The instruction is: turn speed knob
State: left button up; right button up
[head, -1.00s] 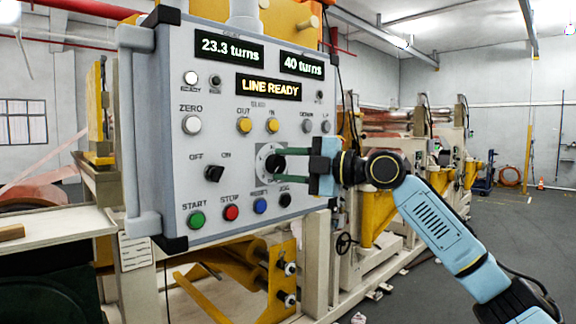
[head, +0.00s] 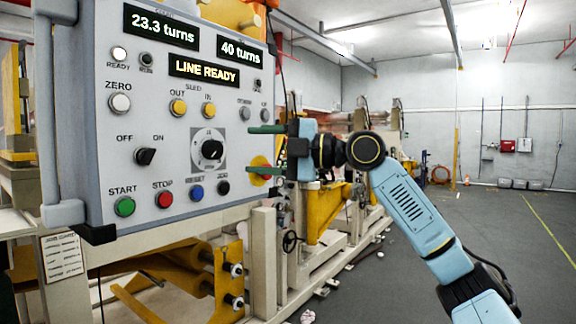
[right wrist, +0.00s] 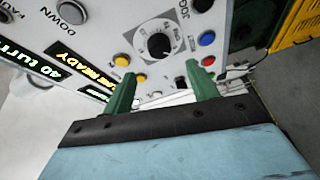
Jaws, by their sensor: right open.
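The speed knob (head: 211,149) is a black round knob on a grey square dial plate, low on the right part of the grey control panel (head: 75,130). It also shows in the right wrist view (right wrist: 159,45), beyond the fingertips. My right gripper (head: 257,150) is open and empty, with its green fingers one above the other. It is to the right of the knob, apart from it, by the panel's right edge. In the right wrist view the two green fingers (right wrist: 163,88) stand wide apart. My left gripper is not in view.
Below the knob are the green start button (head: 124,207), the red stop button (head: 164,199) and a blue button (head: 196,193). A black off/on switch (head: 145,156) is to the left. Displays (head: 203,68) sit above. Yellow machinery (head: 325,215) stands behind my gripper. The floor at right is open.

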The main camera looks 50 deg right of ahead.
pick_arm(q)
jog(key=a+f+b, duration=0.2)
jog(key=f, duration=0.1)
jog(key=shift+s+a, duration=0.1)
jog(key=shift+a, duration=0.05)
pick_arm(e)
jog(key=v, duration=0.5)
jog(key=shift+s+d, duration=0.2)
jog(key=shift+s, duration=0.15)
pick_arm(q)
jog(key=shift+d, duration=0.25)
